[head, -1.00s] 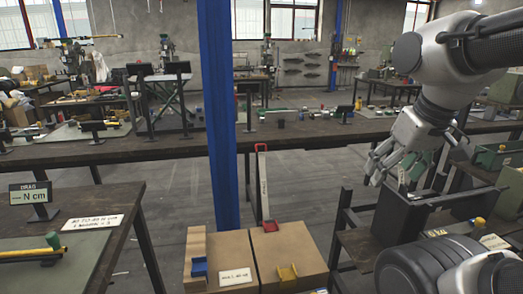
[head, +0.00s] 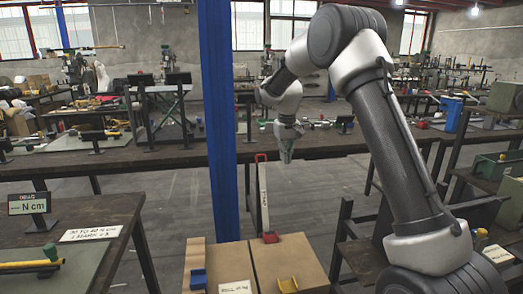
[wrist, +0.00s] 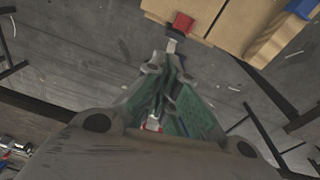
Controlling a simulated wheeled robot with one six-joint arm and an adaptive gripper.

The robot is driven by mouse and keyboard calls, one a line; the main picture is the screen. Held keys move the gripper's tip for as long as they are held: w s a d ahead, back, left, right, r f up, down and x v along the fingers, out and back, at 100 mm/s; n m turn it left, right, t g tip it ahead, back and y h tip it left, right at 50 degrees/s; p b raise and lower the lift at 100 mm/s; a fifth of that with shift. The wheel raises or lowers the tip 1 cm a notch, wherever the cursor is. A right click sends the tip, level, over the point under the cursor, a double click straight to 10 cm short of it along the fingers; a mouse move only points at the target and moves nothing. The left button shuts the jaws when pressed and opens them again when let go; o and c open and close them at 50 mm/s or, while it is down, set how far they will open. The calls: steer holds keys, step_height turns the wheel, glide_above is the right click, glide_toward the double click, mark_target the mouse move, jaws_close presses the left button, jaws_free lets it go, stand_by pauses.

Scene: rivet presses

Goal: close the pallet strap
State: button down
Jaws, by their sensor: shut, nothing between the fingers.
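The pallet strap (head: 263,195) is a long pale bar with dark lettering. It stands nearly upright behind the cardboard boxes, with a red grip at its top end (head: 261,157) and a red piece at its foot (head: 270,237). In the wrist view the red foot piece (wrist: 183,24) sits at the box edge, and a short pale stretch of strap (wrist: 172,46) runs from it behind my fingers. My gripper (head: 287,157) is shut and empty, pointing down just right of the red grip; contact cannot be told. My fingers (wrist: 165,68) hide most of the strap in the wrist view.
A blue post (head: 218,120) rises left of the strap. A long workbench (head: 160,153) crosses behind.

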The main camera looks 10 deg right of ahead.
steer(key=w+a+t, duration=0.1)
steer(key=w, duration=0.5)
steer(key=w+a+f+t, duration=0.1)
steer(key=w+a, duration=0.1)
steer(key=w, duration=0.4)
steer(key=w+a+f, duration=0.1)
steer(key=w, duration=0.5)
steer(key=shift+w+a+f+m+t, duration=0.2)
steer(key=shift+w+f+m+t, duration=0.1)
steer(key=shift+m+t, duration=0.1)
step_height(320, 180, up, 6)
steer(key=w+t, duration=0.1)
steer(key=w, duration=0.2)
steer(key=x, duration=1)
steer(key=shift+m, duration=0.3)
steer(key=s, duration=0.4)
steer(key=shift+s+a+r, duration=0.1)
steer(key=shift+a+r, duration=0.15)
steer(key=shift+a, duration=0.05)
